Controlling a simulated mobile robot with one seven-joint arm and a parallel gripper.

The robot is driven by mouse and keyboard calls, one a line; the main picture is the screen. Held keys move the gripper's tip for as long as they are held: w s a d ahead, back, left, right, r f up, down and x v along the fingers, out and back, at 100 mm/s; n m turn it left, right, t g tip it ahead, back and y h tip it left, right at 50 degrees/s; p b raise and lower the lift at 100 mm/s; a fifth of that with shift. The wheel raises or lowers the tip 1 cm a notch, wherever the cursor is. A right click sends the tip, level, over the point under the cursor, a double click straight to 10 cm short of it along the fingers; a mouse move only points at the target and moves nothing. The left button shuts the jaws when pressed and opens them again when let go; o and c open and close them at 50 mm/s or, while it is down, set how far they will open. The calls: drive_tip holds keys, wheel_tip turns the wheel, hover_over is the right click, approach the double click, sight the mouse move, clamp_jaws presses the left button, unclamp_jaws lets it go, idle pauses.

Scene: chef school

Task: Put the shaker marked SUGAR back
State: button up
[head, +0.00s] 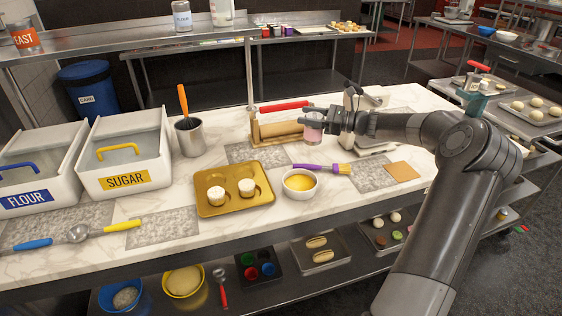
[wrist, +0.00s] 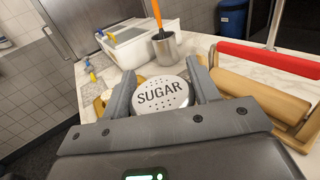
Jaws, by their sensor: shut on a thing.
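The shaker marked SUGAR (head: 311,128) is a small clear jar with pinkish contents, upright in the head view. Its round metal lid (wrist: 163,94) reads SUGAR and has small holes in the wrist view. My gripper (head: 321,120) is shut on it, with one finger on each side of the lid in the wrist view. It holds the shaker over the counter, in front of the rolling pin. I cannot tell whether its base touches the counter. A metal shelf (head: 100,46) at the back holds a labelled jar (head: 182,16) and a YEAST jar (head: 25,38).

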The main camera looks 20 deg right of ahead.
drive_tip(key=shift+w+d+f, duration=0.15)
drive_tip(key=shift+d+f, duration=0.05)
drive_tip(key=shift+d, duration=0.1)
drive_tip(key=shift+w+a+f, duration=1.2)
drive_tip(key=shift+a+f, duration=0.2)
drive_tip(key=shift+f, duration=0.4)
drive_tip(key=shift+w+a+f, duration=1.15)
drive_tip(key=shift+a+f, duration=0.25)
drive_tip(key=shift+f, duration=0.35)
drive_tip(key=shift+w+a+f, duration=1.2)
drive_tip(key=shift+a+f, duration=0.2)
drive_tip(key=shift+f, duration=0.4)
drive_tip(key=shift+f, duration=0.1)
drive_tip(key=o, duration=1.1)
